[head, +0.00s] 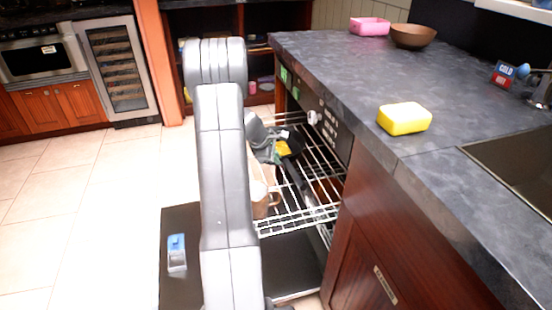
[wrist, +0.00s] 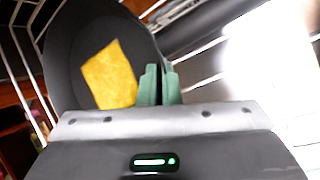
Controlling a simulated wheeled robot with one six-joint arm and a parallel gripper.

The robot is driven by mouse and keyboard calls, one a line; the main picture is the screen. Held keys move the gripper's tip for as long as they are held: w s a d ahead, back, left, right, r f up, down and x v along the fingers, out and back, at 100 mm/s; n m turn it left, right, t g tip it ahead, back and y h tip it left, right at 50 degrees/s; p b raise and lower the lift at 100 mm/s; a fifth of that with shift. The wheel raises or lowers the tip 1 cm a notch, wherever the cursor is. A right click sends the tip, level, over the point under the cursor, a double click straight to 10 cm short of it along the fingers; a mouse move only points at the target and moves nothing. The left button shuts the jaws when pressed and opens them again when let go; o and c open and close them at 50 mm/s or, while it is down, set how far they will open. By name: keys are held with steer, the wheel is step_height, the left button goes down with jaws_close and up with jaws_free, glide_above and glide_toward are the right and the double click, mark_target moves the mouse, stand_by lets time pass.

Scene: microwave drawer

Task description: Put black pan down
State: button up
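The black pan (wrist: 112,25) fills the upper left of the wrist view, tilted, with a flat yellow patch (wrist: 110,75) inside it. In the head view the pan (head: 294,141) shows only in part, over the pulled-out wire rack. My gripper (wrist: 159,84) has its green fingers close together at the pan's rim, one on each side of it, so it looks shut on the pan. In the head view my gripper (head: 265,143) is partly hidden by my arm. I cannot tell whether the pan touches the rack (head: 300,218).
A light mug (head: 261,194) stands at the rack. The open dishwasher door (head: 181,222) lies low with a blue-and-grey dispenser (head: 177,252) on it. Floor at left is clear.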

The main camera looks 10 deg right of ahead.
steer(key=o, duration=0.3)
steer(key=shift+o, duration=0.2)
steer(key=shift+r, duration=0.1)
steer(key=p+v, duration=0.3)
steer(key=v, duration=0.9)
